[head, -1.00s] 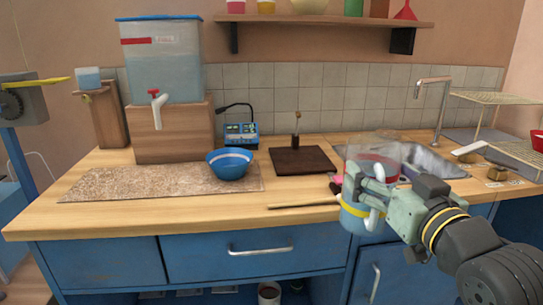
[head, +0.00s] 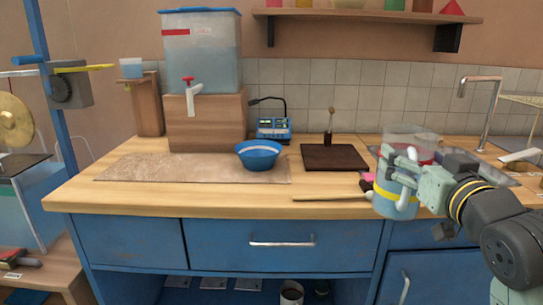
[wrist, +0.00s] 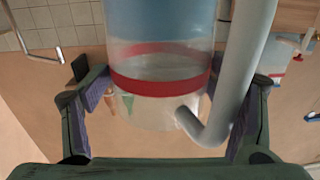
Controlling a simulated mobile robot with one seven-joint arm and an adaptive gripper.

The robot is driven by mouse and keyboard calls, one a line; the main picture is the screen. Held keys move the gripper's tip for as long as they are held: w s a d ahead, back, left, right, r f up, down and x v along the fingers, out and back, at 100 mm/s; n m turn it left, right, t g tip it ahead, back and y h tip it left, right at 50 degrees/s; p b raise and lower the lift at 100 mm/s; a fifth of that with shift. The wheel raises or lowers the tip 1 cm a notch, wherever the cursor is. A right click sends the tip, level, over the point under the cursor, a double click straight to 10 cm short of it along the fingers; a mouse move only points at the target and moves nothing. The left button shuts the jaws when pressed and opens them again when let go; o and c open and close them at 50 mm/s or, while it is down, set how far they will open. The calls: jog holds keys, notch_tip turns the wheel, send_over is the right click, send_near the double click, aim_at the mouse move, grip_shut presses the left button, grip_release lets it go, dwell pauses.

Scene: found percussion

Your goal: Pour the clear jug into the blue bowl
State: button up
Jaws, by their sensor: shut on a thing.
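The clear jug (head: 410,142) has a red band, a yellow band, a pale handle and bluish liquid in its lower part. My gripper (head: 398,172) is shut on the jug and holds it upright at the counter's front edge, left of the sink. In the wrist view the jug (wrist: 160,60) fills the middle between the fingers of my gripper (wrist: 160,105), with its handle to the right. The blue bowl (head: 258,161) has a white stripe and sits on the counter at the right end of the speckled mat, left of the jug.
A water dispenser (head: 201,60) with a red tap stands on a wooden block (head: 207,125) behind the mat (head: 180,170). A dark board (head: 335,158) and a thin stick (head: 330,198) lie between bowl and jug. A shelf (head: 365,15) hangs above.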

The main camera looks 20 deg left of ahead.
jog(key=w+a+f+n+g+y+b, duration=0.1)
jog(key=a+n+y+b, duration=0.1)
jog(key=a, duration=1.3)
jog(key=w+a+n+g+y+b, duration=0.1)
jog(key=a+n+g+y+b, duration=0.1)
jog(key=a, duration=1.3)
jog(key=shift+w+f+y+b, duration=0.4)
jog(key=shift+y+b, duration=0.5)
jog(key=shift+b, duration=0.2)
jog(key=shift+r, duration=0.15)
